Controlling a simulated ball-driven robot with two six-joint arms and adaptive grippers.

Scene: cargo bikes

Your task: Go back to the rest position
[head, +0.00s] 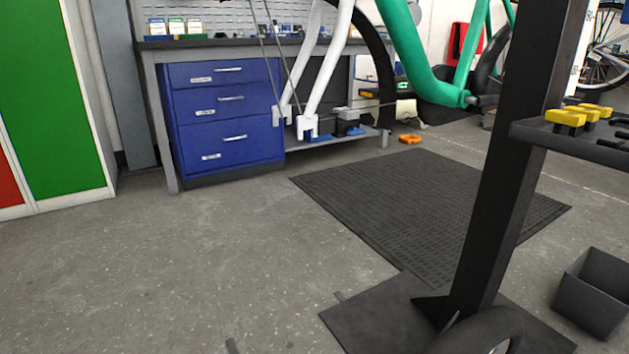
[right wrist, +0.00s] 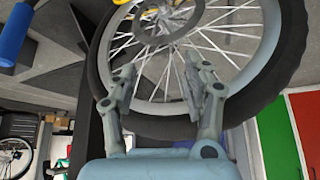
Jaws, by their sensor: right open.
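My right gripper (right wrist: 163,82) shows in the right wrist view with its two grey fingers apart. No object is between them. A spoked bicycle wheel (right wrist: 240,112) with a black tyre is behind the fingers in that view; I cannot tell how far it is from them. Neither gripper can be made out in the head view, and my left gripper is not seen.
A black post on a base plate (head: 365,325) stands at the right, with a tool tray (head: 570,137) and a grey bin (head: 595,290). A blue drawer cabinet (head: 225,115) sits under the workbench. A black mat (head: 430,205) lies on the floor. The left floor is clear.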

